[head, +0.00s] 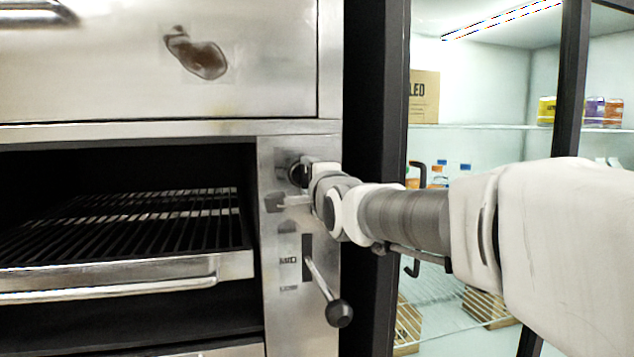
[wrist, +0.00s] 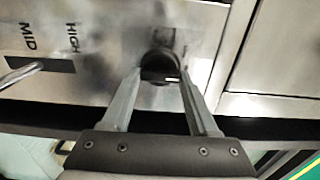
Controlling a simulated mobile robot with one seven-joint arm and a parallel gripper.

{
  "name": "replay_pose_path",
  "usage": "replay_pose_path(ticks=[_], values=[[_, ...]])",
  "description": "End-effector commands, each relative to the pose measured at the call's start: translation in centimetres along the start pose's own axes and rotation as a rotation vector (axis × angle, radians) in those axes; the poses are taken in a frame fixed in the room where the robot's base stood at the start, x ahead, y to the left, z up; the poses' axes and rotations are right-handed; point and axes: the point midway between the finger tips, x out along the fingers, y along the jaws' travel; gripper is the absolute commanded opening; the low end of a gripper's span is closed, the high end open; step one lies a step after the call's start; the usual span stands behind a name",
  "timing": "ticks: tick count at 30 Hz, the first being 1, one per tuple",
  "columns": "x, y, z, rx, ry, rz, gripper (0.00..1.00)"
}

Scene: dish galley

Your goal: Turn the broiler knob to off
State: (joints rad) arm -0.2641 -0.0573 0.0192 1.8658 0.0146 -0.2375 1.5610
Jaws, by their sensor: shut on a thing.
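The broiler knob (head: 297,173) is round and black, on the steel panel to the right of the grill opening. In the wrist view the knob (wrist: 160,62) sits between the two fingertips, with a short light mark on its face. My gripper (wrist: 160,76) is shut on the knob, one finger on each side. In the head view my gripper (head: 295,187) reaches the panel from the right, and the wrist partly hides the knob. No off label is readable around the knob.
Below the knob, a lever with a black ball end (head: 339,313) sticks out of a slot. HIGH and MID labels (wrist: 50,38) show beside it in the wrist view. A grill rack (head: 130,230) is at left. A black-framed glass cooler (head: 470,130) stands at right.

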Motion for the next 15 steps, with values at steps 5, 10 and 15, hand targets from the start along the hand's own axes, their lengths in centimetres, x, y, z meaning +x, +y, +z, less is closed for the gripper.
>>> replay_pose_path(ticks=[5,10,15], values=[[0.01,0.0,0.06,0.014,-0.001,0.0,0.04],[0.01,-0.02,0.06,0.015,-0.001,0.0,0.04],[0.01,-0.03,0.06,0.015,-0.001,0.0,0.67]])
